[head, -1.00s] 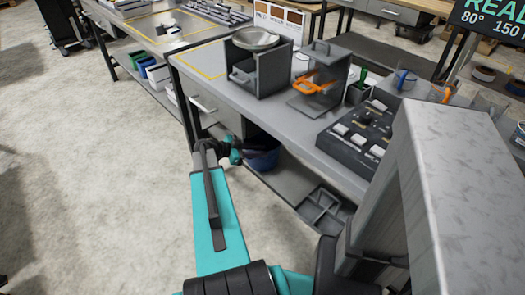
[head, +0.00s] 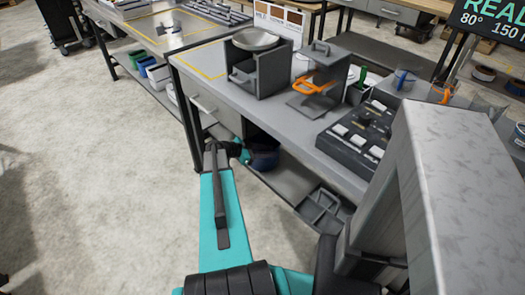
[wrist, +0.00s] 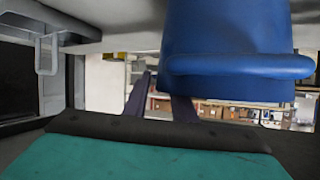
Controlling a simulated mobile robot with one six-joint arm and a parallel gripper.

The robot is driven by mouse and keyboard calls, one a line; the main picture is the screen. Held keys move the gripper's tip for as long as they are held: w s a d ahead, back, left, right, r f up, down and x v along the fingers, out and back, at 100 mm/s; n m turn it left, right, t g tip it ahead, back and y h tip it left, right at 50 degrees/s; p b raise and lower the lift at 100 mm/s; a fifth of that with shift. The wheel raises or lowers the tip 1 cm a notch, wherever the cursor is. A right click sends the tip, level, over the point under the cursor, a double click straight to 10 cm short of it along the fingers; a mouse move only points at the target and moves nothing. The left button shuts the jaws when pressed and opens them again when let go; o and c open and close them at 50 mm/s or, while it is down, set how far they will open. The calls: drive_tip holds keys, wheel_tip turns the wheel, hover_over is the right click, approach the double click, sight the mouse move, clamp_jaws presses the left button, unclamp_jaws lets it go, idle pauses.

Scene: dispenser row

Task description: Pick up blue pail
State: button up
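The blue pail (head: 264,160) stands on the lower shelf under the workbench in the head view, in shadow and partly hidden by the bench and my gripper. My gripper (head: 243,152) is close beside its left side. In the wrist view, which looks upside down, the pail (wrist: 235,40) is large at the top right, with its thick rim toward the picture's bottom. My gripper's two dark fingers (wrist: 160,98) stand apart with background showing between them, so it looks open. The right finger is partly hidden behind the pail's rim. Contact with the pail cannot be told.
The workbench top (head: 210,82) overhangs the lower shelf (head: 283,183). A grey divided tray (head: 320,206) is on that shelf, right of the pail. A dispenser (head: 255,68) and a button panel (head: 360,132) stand on top. The floor at left is clear.

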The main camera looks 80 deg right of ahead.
clamp_jaws()
drive_tip(key=shift+f, duration=0.1)
idle(1.2)
